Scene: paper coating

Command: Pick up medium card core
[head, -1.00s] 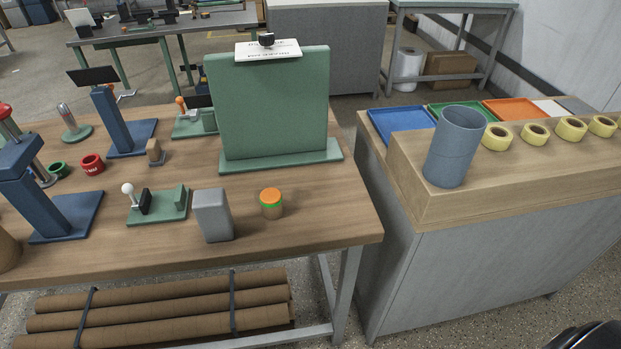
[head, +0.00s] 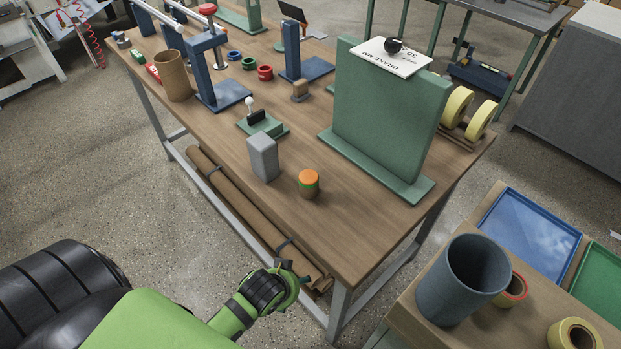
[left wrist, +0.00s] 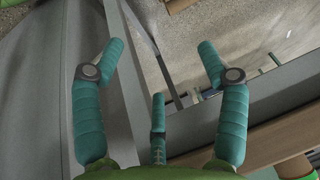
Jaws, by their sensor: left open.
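I cannot tell for sure which piece is the medium card core. An open brown cardboard tube (head: 172,78) stands upright at the table's far left end. A short brown cylinder with an orange top and green band (head: 309,185) stands near the table's front edge, right of a grey block (head: 263,158). Several long brown tubes (head: 240,205), strapped together, lie under the table. My left gripper (head: 288,283) is in front of the table's near right corner, partly over the tube ends in the head view. In the left wrist view its teal fingers (left wrist: 160,55) are spread, open and empty.
The wooden table (head: 385,235) also carries a green upright panel (head: 388,115), blue stands (head: 213,75) and a green fixture (head: 263,124). Floor (head: 95,170) left of the table is open.

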